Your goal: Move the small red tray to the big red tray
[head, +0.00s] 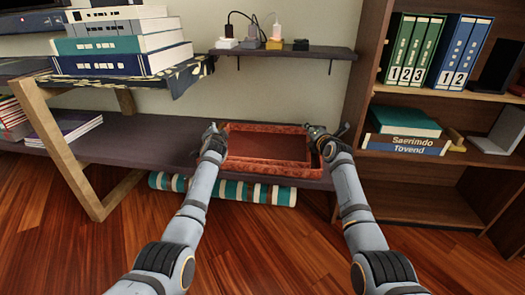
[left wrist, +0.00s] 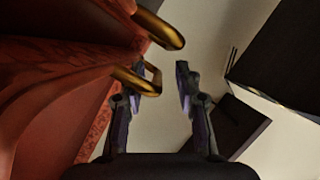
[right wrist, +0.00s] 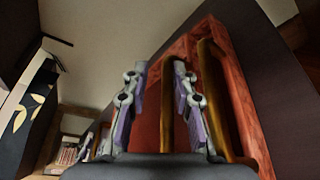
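In the head view, the small red tray (head: 268,146) appears nested in or just above the big red tray (head: 262,174) on the dark low shelf; whether they touch is unclear. My left gripper (head: 214,136) is at the left end and my right gripper (head: 320,138) at the right end. In the left wrist view, my left gripper (left wrist: 158,85) is open, with a gold handle (left wrist: 140,82) by its left finger and another gold handle (left wrist: 158,28) above. In the right wrist view, my right gripper (right wrist: 158,85) is open, with a gold handle (right wrist: 167,108) between its fingers and another (right wrist: 212,100) beyond the right finger.
A striped roll (head: 222,189) lies below the low shelf (head: 140,142). A wall shelf (head: 285,51) with chargers hangs above the trays. A wooden bookcase (head: 410,190) stands at right; a book stack (head: 120,45) on a wood-legged table stands at left.

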